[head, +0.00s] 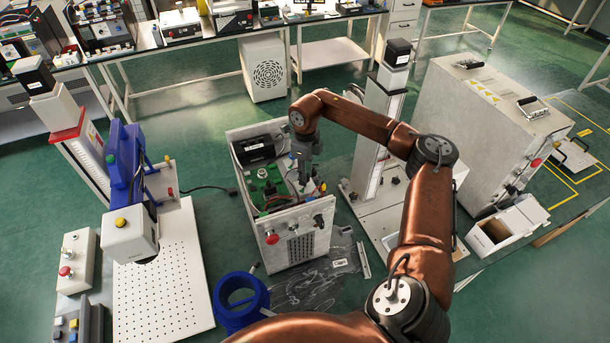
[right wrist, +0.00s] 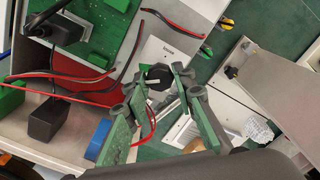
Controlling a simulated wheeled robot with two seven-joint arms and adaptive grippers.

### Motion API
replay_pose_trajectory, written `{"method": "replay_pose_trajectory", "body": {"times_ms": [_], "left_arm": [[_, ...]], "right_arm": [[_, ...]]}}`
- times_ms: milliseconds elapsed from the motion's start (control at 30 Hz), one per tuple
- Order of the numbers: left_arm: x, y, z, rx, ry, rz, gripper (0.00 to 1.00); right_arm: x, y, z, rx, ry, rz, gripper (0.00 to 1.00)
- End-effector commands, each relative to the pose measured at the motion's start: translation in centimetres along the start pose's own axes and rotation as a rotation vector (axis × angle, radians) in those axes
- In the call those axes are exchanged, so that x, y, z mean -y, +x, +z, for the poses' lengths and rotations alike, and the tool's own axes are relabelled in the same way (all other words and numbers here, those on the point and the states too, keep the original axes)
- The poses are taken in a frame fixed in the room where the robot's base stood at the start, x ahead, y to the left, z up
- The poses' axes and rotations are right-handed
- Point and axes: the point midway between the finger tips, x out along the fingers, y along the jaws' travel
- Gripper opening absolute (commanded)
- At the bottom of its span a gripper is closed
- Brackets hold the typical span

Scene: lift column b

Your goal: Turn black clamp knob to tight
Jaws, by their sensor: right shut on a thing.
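The black clamp knob (right wrist: 157,77) shows in the right wrist view as a dark faceted knob with a pale bar, in front of a white label plate. My right gripper (right wrist: 161,84) has its two fingertips on either side of the knob and is shut on it. In the head view my right gripper (head: 304,177) points down into the open grey equipment box (head: 300,215). The knob is hidden there behind the gripper and box parts. My left gripper is not in view.
A blue ring-shaped part (head: 242,300) is in front. A blue-and-white machine (head: 128,190) stands left.

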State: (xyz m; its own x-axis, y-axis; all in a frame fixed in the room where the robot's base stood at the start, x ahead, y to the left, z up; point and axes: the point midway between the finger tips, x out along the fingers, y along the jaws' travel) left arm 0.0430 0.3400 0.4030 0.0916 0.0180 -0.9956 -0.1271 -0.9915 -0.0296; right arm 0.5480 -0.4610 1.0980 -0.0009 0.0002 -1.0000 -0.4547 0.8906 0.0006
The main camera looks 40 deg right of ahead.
Motion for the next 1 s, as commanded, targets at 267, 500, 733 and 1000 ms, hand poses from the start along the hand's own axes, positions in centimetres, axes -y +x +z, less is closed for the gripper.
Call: {"method": "replay_pose_trajectory", "body": {"times_ms": [267, 500, 733, 1000], "left_arm": [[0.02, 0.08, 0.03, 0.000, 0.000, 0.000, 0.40], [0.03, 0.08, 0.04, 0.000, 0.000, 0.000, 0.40], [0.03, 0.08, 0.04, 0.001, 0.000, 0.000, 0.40], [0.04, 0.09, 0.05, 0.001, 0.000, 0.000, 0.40]], "right_arm": [[0.12, -0.19, 0.09, 0.004, -0.067, -0.003, 0.00], [0.13, -0.21, 0.09, 0.004, -0.076, -0.003, 0.00], [0.14, -0.22, 0.09, 0.004, -0.075, -0.003, 0.25], [0.08, -0.10, 0.04, 0.002, -0.075, -0.002, 0.42]]}}
